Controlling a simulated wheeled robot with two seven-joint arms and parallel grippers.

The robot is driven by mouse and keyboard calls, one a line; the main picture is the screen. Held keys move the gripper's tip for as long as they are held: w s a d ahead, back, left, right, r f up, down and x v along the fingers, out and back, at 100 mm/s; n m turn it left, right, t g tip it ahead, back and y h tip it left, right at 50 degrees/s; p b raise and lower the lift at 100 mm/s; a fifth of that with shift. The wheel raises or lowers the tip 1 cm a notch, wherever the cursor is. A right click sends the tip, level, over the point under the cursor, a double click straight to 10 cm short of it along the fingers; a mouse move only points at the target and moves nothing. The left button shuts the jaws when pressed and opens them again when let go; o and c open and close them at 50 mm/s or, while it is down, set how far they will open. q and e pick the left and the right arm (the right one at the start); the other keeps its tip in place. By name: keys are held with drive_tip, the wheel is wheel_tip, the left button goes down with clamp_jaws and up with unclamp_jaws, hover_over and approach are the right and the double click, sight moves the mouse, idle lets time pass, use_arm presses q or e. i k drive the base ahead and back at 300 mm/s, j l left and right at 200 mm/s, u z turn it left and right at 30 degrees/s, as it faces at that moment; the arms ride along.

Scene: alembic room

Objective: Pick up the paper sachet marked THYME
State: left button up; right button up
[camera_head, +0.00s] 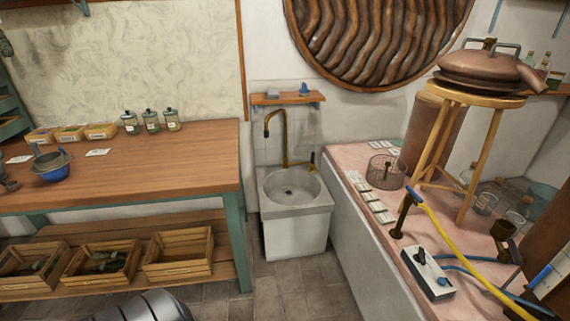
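Several small pale paper packets or cards (372,207) lie in a row along the left edge of the pink counter (350,157). Their print is too small to read, so I cannot tell whether one is marked THYME. More white pieces (390,146) lie at the counter's far end. A white card or packet (98,152) lies on the wooden table (150,180), and its marking is also unreadable. Neither of my grippers shows. A grey and black rounded part of my own body shows at the bottom left.
A wire basket (386,172), a copper still (487,72) on a wooden stool (455,150) and a control box (428,274) with hoses crowd the counter. A stone sink (296,222) stands between table and counter. Crates (178,254) sit on the lower shelf. Tiled floor is open in front.

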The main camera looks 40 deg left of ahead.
sight(365, 187)
drive_tip(key=u, duration=0.8)
drive_tip(key=i+j+z, duration=0.1)
drive_tip(key=i, duration=0.3)
drive_tip(key=i+j+z, duration=0.15)
drive_tip(key=i, duration=0.3)
drive_tip(key=i+j+z, duration=0.1)
drive_tip(key=i, duration=0.3)
drive_tip(key=i+j+z, duration=0.15)
drive_tip(key=i+j, duration=0.15)
drive_tip(key=i, duration=0.1)
